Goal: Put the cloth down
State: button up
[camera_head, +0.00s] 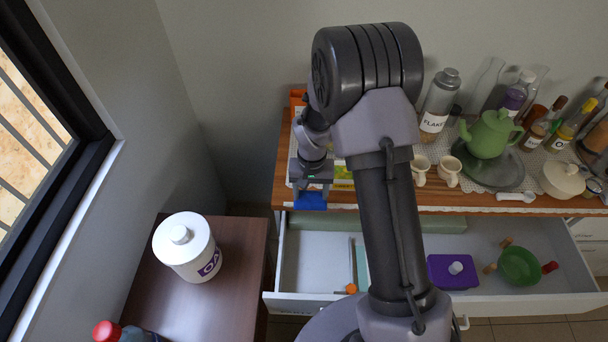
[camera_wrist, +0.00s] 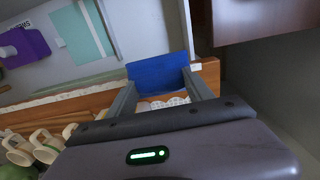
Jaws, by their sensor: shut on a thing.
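The cloth is a small flat blue piece (camera_head: 310,201), and it also shows in the wrist view (camera_wrist: 158,71). My gripper (camera_head: 311,188) is shut on it, with a finger at each side of the cloth in the wrist view (camera_wrist: 160,84). In the head view the cloth is at the front edge of the wooden counter (camera_head: 520,200), above the left end of the open drawer (camera_head: 310,262). I cannot tell whether the cloth touches the counter.
The drawer holds a purple box (camera_head: 440,272), a green bowl (camera_head: 519,266) and thin utensils. Cups (camera_head: 420,168), a green teapot (camera_head: 488,135) and bottles crowd the counter's right. A white canister (camera_head: 180,240) stands on the brown side table (camera_head: 150,302), whose right part is bare.

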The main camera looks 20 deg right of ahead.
jog(key=w, duration=0.3)
jog(key=w+a+f+b, duration=0.1)
jog(key=w, duration=0.3)
jog(key=w+a, duration=0.1)
jog(key=w, duration=0.3)
jog(key=shift+f+b, duration=0.25)
jog(key=shift+b, duration=0.05)
notch_tip(320, 180, down, 4)
jog(key=shift+r+b, duration=0.25)
jog(key=shift+b, duration=0.5)
jog(key=shift+r, duration=0.15)
jog(key=o, duration=1.5)
